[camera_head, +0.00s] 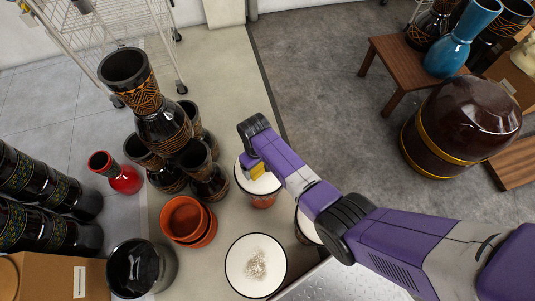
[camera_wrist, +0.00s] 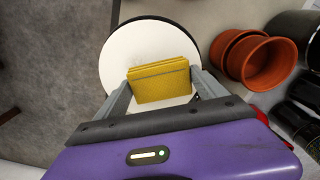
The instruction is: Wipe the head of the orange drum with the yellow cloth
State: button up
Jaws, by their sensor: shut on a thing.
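My gripper (camera_head: 256,167) is shut on the yellow cloth (camera_head: 258,172), a folded flat pad. In the wrist view the cloth (camera_wrist: 159,80) sits between the two grey fingers. It lies over the round white head (camera_wrist: 140,45) of a drum. In the head view this is the orange drum (camera_head: 263,202), upright, its orange side showing below the white head. My gripper and wrist cover the upper part of that head. I cannot tell whether the cloth touches the head.
Another white drum head (camera_head: 240,262) with a pale dusty patch stands nearer. A third white head (camera_head: 305,230) is partly under my arm. Stacked terracotta pots (camera_head: 184,219), dark goblet drums (camera_head: 160,125) and a red vase (camera_head: 124,180) stand left. Grey floor (camera_head: 320,90) is clear beyond.

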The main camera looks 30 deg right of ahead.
jog(key=shift+r+p, duration=2)
jog(key=shift+r, duration=0.5)
